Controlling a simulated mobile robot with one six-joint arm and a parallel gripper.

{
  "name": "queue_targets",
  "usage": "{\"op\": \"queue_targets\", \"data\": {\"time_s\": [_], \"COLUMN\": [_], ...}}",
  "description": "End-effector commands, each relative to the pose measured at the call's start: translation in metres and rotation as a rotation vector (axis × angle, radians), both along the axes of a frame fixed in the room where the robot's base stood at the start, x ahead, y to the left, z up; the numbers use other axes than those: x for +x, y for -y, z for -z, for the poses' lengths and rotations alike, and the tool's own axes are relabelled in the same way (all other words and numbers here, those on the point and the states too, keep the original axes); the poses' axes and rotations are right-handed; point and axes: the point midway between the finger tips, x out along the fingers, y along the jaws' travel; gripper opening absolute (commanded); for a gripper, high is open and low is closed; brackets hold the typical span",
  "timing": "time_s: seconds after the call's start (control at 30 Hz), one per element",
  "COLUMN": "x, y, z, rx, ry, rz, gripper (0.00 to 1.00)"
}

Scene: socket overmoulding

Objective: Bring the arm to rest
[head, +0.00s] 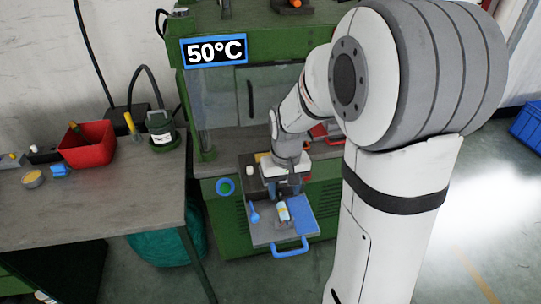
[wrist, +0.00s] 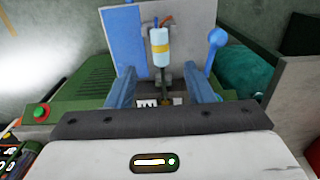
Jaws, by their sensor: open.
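My gripper (head: 284,188) is over the inner part of the grey and blue tray (head: 306,222) at the front of the green machine. In the wrist view my two blue fingers (wrist: 163,94) are spread apart with nothing clamped between them. A white cylinder with a yellow band and a blue end (head: 283,211) lies on the tray, just in front of my gripper. In the wrist view the cylinder (wrist: 159,46) shows beyond the fingertips. I cannot tell the exact gap between fingers and tray.
The green machine (head: 262,20) shows a 50°C sign (head: 214,50). A blue lever (head: 254,213) stands beside the cylinder. The tray has a blue handle (head: 290,249). A workbench (head: 100,208) at left carries a red bin (head: 87,145) and a dark green container (head: 162,131).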

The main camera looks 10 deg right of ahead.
Motion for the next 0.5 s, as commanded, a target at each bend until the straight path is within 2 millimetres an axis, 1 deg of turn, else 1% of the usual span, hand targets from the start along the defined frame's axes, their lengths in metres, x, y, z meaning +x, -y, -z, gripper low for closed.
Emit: {"op": "queue_targets", "data": {"time_s": [0.17, 0.27, 0.37, 0.5], "x": [-0.002, -0.011, -0.029, -0.063], "y": [0.0, 0.0, -0.001, -0.002], "z": [-0.003, -0.016, -0.037, -0.067], "rx": [0.0, 0.0, -0.001, -0.002], "ry": [0.005, 0.026, 0.062, 0.122], "rz": [0.0, -0.001, -0.002, -0.004], "gripper": [0.47, 0.47, 0.47, 0.47]}}
